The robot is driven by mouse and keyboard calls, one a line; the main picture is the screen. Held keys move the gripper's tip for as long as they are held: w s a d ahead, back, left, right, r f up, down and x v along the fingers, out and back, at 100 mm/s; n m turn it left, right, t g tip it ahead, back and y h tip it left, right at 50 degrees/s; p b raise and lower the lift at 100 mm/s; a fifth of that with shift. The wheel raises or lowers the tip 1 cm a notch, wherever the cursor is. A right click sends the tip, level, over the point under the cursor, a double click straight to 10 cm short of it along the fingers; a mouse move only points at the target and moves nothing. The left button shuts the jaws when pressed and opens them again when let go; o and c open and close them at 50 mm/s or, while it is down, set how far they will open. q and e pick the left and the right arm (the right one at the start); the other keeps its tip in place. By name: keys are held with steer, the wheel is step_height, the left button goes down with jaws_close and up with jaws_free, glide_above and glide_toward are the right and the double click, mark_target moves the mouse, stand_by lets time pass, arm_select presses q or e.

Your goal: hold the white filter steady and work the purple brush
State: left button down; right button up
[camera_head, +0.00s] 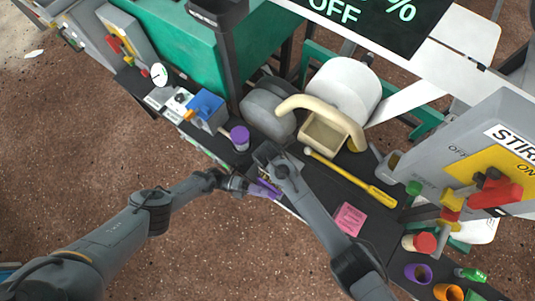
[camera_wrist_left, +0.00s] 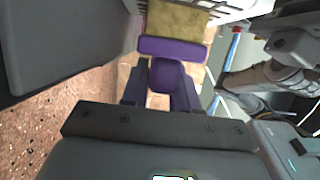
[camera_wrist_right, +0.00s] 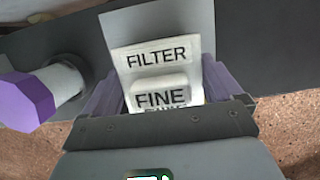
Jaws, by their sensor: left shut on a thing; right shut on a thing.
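The white filter (camera_wrist_right: 158,55), labelled FILTER and FINE, fills the middle of the right wrist view. My right gripper (camera_wrist_right: 158,92) is shut on its labelled grip, with a finger on each side. The purple brush (camera_wrist_left: 172,48) shows in the left wrist view with tan bristles (camera_wrist_left: 172,20) at its far end. My left gripper (camera_wrist_left: 163,92) is shut on its purple handle. A white ribbed edge, apparently the filter's, is beside the bristles; contact is unclear. In the head view the brush (camera_head: 264,188) is by the bench's front edge, and my right gripper hides most of the filter.
A purple-capped jar (camera_head: 240,138) stands near the grippers; its cap (camera_wrist_right: 28,100) is close left in the right wrist view. A blue box (camera_head: 207,110), a yellow-handled tool (camera_head: 350,180), a pink note (camera_head: 349,218) and several coloured cups lie along the dark bench.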

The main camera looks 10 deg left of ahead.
arm_select(q)
steer(key=shift+w+a, duration=0.35)
steer(key=shift+a, duration=0.3)
steer(key=shift+s+d, duration=0.25)
steer(key=shift+d, duration=0.35)
steer(key=shift+s+d, duration=0.25)
steer(key=shift+d, duration=0.35)
steer(key=shift+d, duration=0.1)
steer(key=d, duration=0.1)
steer(key=s+d, duration=0.1)
steer(key=d, duration=0.2)
steer(key=shift+s+d, duration=0.2)
steer(key=shift+s, duration=0.2)
steer(key=shift+a, duration=0.1)
